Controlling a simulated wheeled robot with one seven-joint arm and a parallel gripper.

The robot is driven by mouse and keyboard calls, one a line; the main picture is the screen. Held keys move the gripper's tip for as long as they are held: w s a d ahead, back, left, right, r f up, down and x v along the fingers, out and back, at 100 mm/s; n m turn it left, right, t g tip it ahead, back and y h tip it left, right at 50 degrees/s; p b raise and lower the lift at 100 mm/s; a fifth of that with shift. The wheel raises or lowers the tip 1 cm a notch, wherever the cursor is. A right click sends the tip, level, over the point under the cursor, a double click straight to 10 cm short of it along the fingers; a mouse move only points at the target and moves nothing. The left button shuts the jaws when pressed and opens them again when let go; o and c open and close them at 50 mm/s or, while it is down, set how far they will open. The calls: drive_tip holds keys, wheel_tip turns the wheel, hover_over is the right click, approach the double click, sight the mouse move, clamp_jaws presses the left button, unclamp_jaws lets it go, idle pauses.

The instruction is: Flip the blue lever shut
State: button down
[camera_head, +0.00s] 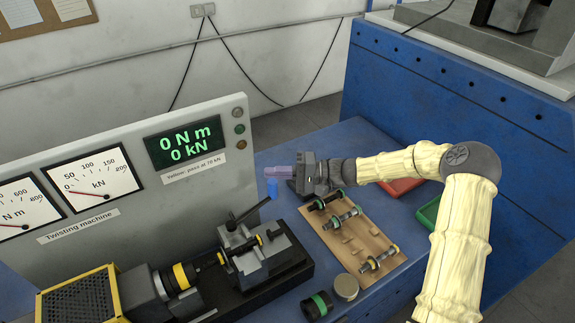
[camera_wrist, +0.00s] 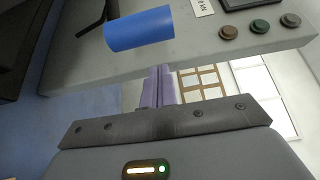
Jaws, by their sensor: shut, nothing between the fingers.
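The blue lever handle (camera_head: 272,188) is the blue grip at the end of a dark rod (camera_head: 248,211) that slants up and right from the clamp block (camera_head: 258,250) of the twisting machine. In the wrist view the blue grip (camera_wrist: 139,29) shows large, just beyond and left of the fingertips. My gripper (camera_head: 268,171) is shut and empty, with its pale purple fingers pointing left just above the blue grip in the head view. The fingers also show in the wrist view (camera_wrist: 159,70). I cannot tell whether they touch the grip.
A panel (camera_head: 215,185) with dials and a green display (camera_head: 184,143) stands behind the lever. A wooden board (camera_head: 352,240) with several specimens lies right of the clamp. A red tray (camera_head: 400,188) and a green tray (camera_head: 430,212) are farther right. A round tin (camera_head: 346,287) stands in front.

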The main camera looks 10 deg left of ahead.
drive_tip(key=s, duration=0.1)
drive_tip(key=s+d, duration=0.1)
drive_tip(key=shift+s+d+r+p, duration=0.1)
drive_tip(key=shift+s+d+p, duration=0.05)
drive_tip(key=shift+s+p, duration=0.2)
drive_tip(key=shift+d, duration=0.2)
